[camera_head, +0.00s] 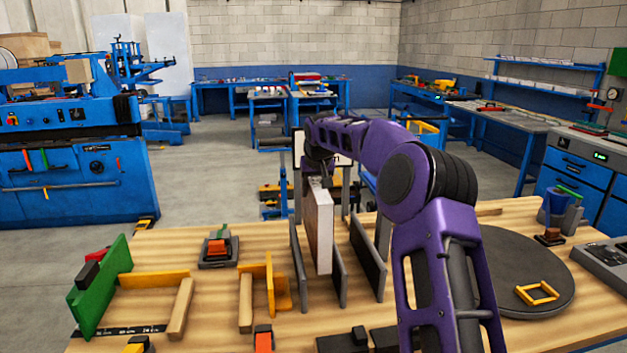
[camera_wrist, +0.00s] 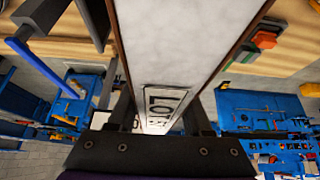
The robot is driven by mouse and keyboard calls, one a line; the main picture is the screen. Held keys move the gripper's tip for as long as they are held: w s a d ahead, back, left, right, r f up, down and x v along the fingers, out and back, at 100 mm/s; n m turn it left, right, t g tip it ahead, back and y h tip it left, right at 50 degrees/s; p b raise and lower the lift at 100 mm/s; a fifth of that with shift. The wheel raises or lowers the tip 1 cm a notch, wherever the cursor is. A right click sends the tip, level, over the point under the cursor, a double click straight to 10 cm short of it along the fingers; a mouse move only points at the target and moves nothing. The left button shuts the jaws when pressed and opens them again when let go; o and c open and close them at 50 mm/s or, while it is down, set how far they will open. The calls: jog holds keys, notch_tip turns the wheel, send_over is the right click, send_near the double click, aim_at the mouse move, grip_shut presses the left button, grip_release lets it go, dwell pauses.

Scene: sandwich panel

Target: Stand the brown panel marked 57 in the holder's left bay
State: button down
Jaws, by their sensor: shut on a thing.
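My gripper (camera_head: 318,175) is shut on the top of a panel (camera_head: 319,228), with pale faces and thin brown edges. It stands roughly upright in the head view, its lower part between the holder's left grey divider (camera_head: 298,268) and middle divider (camera_head: 339,278), in line with the left bay. I cannot tell whether its bottom edge touches the base. In the wrist view the panel (camera_wrist: 190,45) runs up from between the fingers (camera_wrist: 160,122). Its label (camera_wrist: 164,105) is upside down and hard to read; I cannot confirm 57. The holder's right divider (camera_head: 368,260) has an empty bay beside it.
A green panel (camera_head: 101,285) and wooden blocks (camera_head: 180,306) stand on the table at left. A grey stand with an orange block (camera_head: 217,247) is left of the holder. A round grey turntable (camera_head: 520,265) with a yellow frame (camera_head: 537,293) is at right. My arm hides the table's middle right.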

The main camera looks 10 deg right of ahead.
aim_at(319, 190)
jog(key=shift+f+b, duration=1.8)
jog(key=shift+f, duration=3.75)
jog(key=shift+s, duration=0.15)
jog(key=shift+c, duration=1.2)
grip_release()
jog(key=shift+f, duration=0.1)
jog(key=v, duration=1.7)
jog(key=shift+s+r, duration=0.15)
jog(key=shift+r, duration=0.15)
jog(key=shift+a, duration=0.1)
